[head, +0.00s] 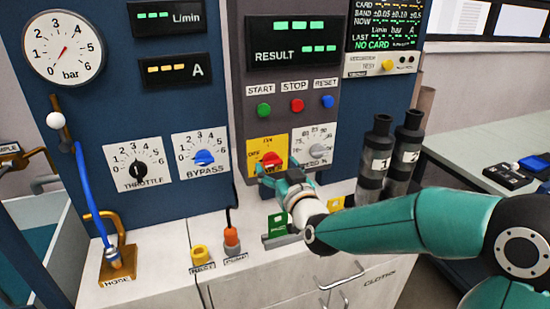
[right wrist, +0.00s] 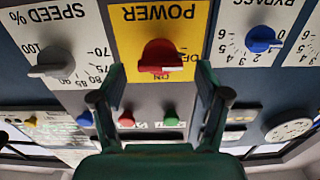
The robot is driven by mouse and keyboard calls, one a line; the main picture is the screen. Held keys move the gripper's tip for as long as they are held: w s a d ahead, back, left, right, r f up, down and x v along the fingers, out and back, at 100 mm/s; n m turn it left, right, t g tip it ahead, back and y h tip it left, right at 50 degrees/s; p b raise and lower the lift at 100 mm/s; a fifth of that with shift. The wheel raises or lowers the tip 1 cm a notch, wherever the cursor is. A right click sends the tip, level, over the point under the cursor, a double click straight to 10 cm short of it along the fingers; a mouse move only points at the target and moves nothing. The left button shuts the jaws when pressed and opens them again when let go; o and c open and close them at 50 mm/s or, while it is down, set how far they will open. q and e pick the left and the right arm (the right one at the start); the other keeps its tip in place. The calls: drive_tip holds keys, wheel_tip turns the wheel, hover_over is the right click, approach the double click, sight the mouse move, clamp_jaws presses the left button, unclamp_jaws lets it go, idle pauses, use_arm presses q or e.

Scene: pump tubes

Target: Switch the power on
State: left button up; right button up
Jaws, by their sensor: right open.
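The red power knob (head: 270,160) sits on a yellow plate (head: 254,147) on the grey panel, left of the speed dial. My right gripper (head: 272,177) is open just in front of the knob. Its fingers (right wrist: 160,75) stand apart on either side of the knob, with no clear contact. My left gripper is not in view.
The speed dial (head: 319,151) and blue bypass knob (head: 204,158) flank the power plate. Green, red and blue buttons (head: 297,105) are above it. Two dark cylinders (head: 376,150) stand at right. The displays (head: 292,53) show lit dashes.

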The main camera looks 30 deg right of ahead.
sight(271, 160)
drive_tip(key=shift+x, duration=1.45)
drive_tip(key=shift+c, duration=0.2)
